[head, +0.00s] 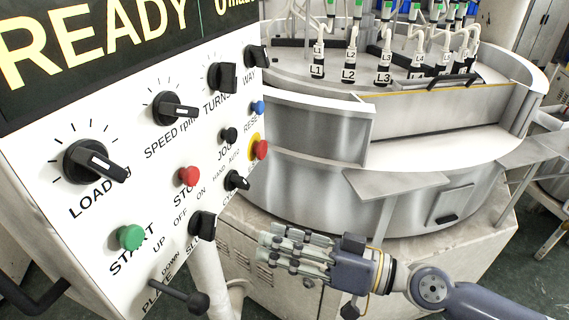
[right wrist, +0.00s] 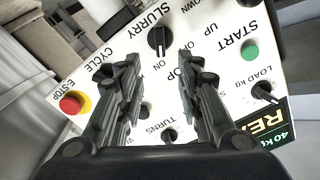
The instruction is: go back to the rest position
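My right gripper (head: 268,247) is in the lower middle of the head view, its fingers pointing left toward the control panel (head: 120,205). In the right wrist view its two dark fingers (right wrist: 154,68) stand apart with nothing held between them. The panel's slurry knob (right wrist: 159,41) shows beyond the gap, and the same slurry knob in the head view (head: 203,226) is left of the fingertips. I see no contact between gripper and panel. My left gripper is not in view.
The panel carries a green start button (head: 131,237), a red stop button (head: 189,176), an emergency stop (head: 259,149) and a plate lever (head: 185,297) that sticks out. A round lapping machine (head: 430,200) with a small shelf (head: 392,184) stands behind my right arm.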

